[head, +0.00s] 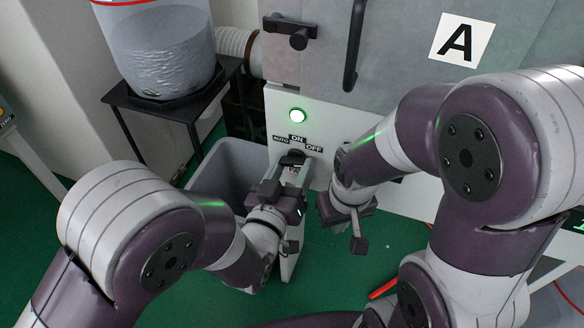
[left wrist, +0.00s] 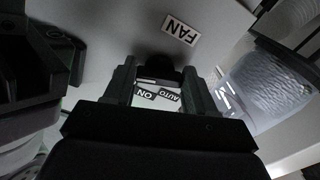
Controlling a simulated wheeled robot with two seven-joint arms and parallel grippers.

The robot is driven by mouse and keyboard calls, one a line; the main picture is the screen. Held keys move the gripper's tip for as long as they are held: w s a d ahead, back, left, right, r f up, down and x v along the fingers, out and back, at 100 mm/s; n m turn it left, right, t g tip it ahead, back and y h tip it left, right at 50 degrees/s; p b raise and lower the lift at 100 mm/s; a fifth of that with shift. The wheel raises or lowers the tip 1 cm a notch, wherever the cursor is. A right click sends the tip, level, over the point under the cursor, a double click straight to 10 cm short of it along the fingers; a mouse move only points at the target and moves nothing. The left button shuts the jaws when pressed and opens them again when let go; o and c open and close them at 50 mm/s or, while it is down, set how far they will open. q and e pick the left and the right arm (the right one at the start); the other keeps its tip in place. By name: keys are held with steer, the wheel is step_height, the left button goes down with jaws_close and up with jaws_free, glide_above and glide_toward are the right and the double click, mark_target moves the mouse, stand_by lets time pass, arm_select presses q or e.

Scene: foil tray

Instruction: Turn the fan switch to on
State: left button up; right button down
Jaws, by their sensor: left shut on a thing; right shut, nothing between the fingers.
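The fan switch is a dark knob (head: 292,157) on the pale panel, just below the AUTO, ON and OFF labels (head: 298,139). In the left wrist view the knob (left wrist: 160,69) lies between my left fingers, by the FAN label (left wrist: 180,29) and the ON and AUTO labels (left wrist: 157,95). My left gripper (head: 293,170) is shut on the knob. The knob's pointing direction is hard to tell, as the gripper partly covers it. My right gripper (head: 358,242) is shut and empty, to the right of the left one, apart from the switch.
A grey bin (head: 222,172) stands left of the panel. A black stand (head: 180,108) carries a clear bag-like container (head: 165,55). A dark door handle (head: 354,45) is above. A red object (head: 382,289) lies on the green floor.

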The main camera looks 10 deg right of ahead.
arm_select(q)
steer(key=shift+a+m, duration=0.1)
steer(key=shift+m, duration=1.4)
steer(key=o, duration=1)
steer(key=shift+o, duration=0.2)
steer(key=p+v, duration=0.1)
steer(key=v, duration=1.1)
steer(key=shift+s+a+p, duration=0.2)
steer(key=shift+s+p, duration=0.05)
steer(key=shift+p, duration=0.05)
steer(key=shift+d, duration=0.1)
